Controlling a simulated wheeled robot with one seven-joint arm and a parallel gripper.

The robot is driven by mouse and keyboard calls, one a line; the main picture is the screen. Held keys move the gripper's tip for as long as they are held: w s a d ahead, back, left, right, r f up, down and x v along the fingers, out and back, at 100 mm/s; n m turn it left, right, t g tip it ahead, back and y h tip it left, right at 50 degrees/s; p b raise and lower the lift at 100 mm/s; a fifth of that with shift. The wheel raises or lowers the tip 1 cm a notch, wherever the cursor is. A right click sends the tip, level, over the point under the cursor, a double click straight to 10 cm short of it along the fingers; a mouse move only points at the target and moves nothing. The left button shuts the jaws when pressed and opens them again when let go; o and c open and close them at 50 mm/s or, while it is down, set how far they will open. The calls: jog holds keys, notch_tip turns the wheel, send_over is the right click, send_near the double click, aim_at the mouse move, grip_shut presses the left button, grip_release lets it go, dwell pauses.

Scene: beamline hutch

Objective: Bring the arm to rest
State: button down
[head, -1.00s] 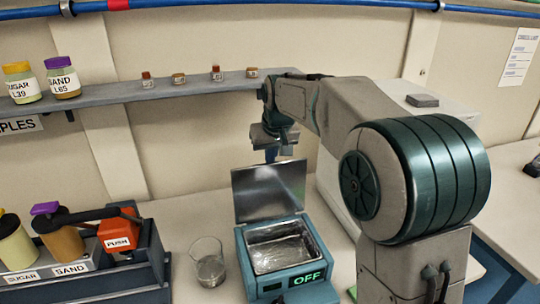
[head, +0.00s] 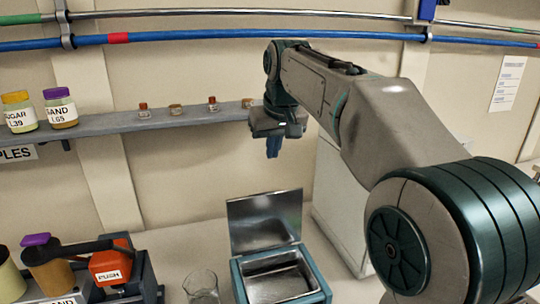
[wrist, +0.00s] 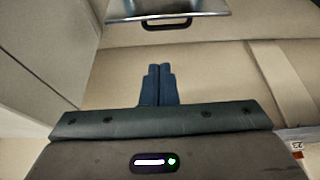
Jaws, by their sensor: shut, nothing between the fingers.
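The bath's lower front is cut off by the frame edge.
A glass beaker (head: 202,287) stands left of the bath. A red PUSH block (head: 110,265) is at lower left. A white cabinet (head: 338,200) stands behind my arm.

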jog(key=s+d+f+m, duration=0.1)
jog(key=s+d+f, duration=0.3)
jog(key=s+f, duration=0.3)
jog(key=s+d+f+m, duration=0.1)
jog(key=s+d+f, duration=0.3)
jog(key=s+f, duration=0.3)
jog(key=s+d+f+m+g+h, duration=0.1)
jog(key=s+d+f, duration=0.4)
jog(key=s, duration=0.7)
notch_tip(320, 180, down, 2)
jog(key=shift+f, duration=0.2)
